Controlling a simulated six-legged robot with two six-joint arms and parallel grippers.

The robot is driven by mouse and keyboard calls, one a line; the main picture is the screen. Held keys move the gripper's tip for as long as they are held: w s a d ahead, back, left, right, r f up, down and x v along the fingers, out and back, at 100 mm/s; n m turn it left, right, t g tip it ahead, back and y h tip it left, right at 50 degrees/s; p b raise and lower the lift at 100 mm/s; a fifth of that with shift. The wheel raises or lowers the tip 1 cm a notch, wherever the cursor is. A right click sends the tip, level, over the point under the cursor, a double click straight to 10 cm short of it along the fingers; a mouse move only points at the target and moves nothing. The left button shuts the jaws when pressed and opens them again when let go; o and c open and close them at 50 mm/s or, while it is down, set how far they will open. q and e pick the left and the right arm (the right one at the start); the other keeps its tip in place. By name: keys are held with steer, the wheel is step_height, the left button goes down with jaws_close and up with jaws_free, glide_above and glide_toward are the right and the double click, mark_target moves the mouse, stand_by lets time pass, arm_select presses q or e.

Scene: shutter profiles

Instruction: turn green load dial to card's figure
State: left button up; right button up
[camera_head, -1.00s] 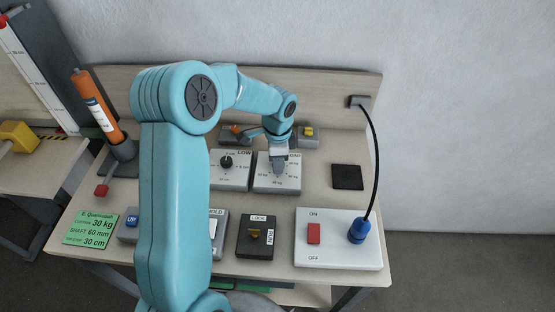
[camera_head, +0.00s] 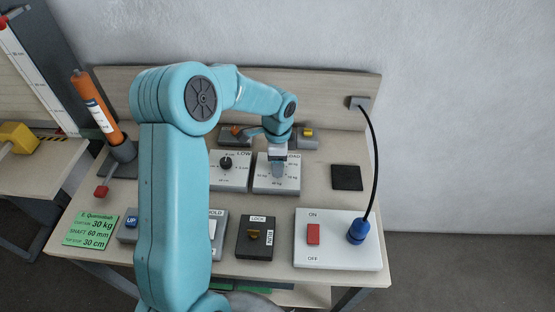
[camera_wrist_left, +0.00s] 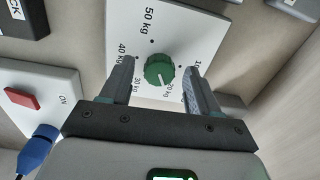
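The green load dial (camera_wrist_left: 160,70) sits on a white plate (camera_wrist_left: 184,18) marked in kg, and its white pointer line points roughly at the 20 kg mark. My left gripper (camera_wrist_left: 159,67) is open in the left wrist view, with one finger on each side of the dial; I cannot tell whether they touch it. In the head view my left gripper (camera_head: 278,168) is over the load plate (camera_head: 263,186) and hides the dial. The green card (camera_head: 90,230) lies at the front left and reads 30 kg, shaft 60 mm and 30 cm. My right gripper is not in view.
A plate with a black dial (camera_head: 226,163) is just left. A lock switch (camera_head: 256,236) and an on/off box with a red switch (camera_head: 313,233) and blue plug (camera_head: 359,231) stand in front. A black pad (camera_head: 347,177) lies to the right.

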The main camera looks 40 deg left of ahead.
arm_select(q)
steer(key=shift+r, duration=0.1)
step_height(320, 180, up, 16)
steer(key=b, duration=0.1)
steer(key=shift+s+d, duration=0.15)
steer(key=shift+s, duration=0.05)
stand_by(0.7)
